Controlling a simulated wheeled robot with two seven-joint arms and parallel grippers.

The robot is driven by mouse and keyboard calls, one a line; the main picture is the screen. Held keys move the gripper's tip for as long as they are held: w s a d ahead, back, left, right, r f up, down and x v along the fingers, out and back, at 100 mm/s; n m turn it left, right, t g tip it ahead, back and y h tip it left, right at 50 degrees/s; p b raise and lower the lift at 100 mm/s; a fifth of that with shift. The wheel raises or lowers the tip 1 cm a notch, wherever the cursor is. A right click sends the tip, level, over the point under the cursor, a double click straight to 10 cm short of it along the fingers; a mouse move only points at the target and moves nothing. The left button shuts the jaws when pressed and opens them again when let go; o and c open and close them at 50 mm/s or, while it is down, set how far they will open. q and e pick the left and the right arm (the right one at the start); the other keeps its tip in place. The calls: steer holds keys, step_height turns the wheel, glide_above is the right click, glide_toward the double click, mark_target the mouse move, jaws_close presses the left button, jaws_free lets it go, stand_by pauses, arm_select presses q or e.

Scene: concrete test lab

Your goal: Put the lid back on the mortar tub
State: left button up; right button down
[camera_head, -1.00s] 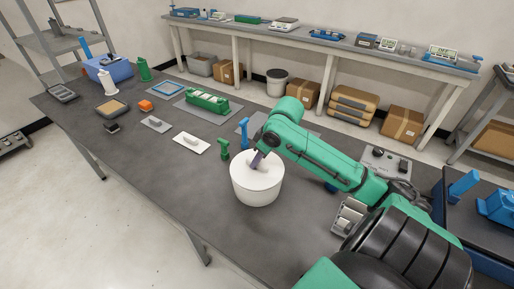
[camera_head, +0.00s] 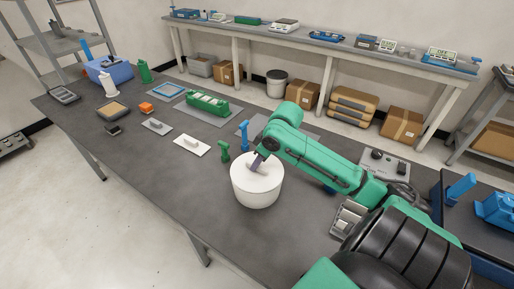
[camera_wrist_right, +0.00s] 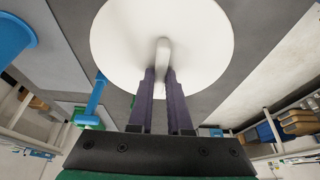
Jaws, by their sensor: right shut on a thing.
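The white mortar tub (camera_head: 257,194) stands upright on the grey table near its front edge. The white round lid (camera_head: 248,172) lies over the tub's mouth and looks level; whether it is fully seated I cannot tell. In the right wrist view the lid (camera_wrist_right: 125,45) is a white disc with a raised bar handle (camera_wrist_right: 162,55). My right gripper (camera_head: 257,162) reaches down over the tub and is shut on the lid's handle. Its two purple fingers (camera_wrist_right: 160,78) show on either side of the handle. My left gripper is not in view.
Behind the tub stand a green tool (camera_head: 224,151) and a blue upright tool (camera_head: 244,135). A white plate with a handle (camera_head: 191,144) lies to the left. The table's front left is bare.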

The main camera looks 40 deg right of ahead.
steer(key=shift+c, duration=1.4)
jaws_free()
step_height(320, 180, up, 7)
steer(key=p, duration=0.9)
steer(key=shift+r, duration=0.1)
jaws_close()
